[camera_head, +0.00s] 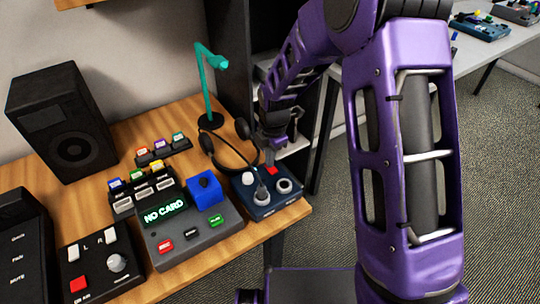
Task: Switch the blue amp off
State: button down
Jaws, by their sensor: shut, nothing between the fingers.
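The blue amp (265,205) is a dark blue box at the right front corner of the wooden desk. On its top I see a red switch (271,171), a white knob (248,178), a pale ring-shaped part (284,186) and a dark upright part. My gripper (270,160) points down just above the amp's back edge, close to the red switch. It is shut and empty. Whether its tips touch the switch I cannot tell. The switch's on or off position is too small to read.
Headphones (243,128) and a teal lamp (208,85) stand behind the amp. A grey card device (180,225) reading "NO CARD" is left of it, with a blue block (205,190). A speaker (62,125) stands back left. Floor lies right of the desk.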

jog(key=shift+f, duration=0.3)
jog(key=shift+s+d, duration=0.1)
jog(key=shift+s, duration=0.05)
jog(key=shift+s+d, duration=0.4)
jog(key=shift+s, duration=0.2)
jog(key=shift+r, duration=0.15)
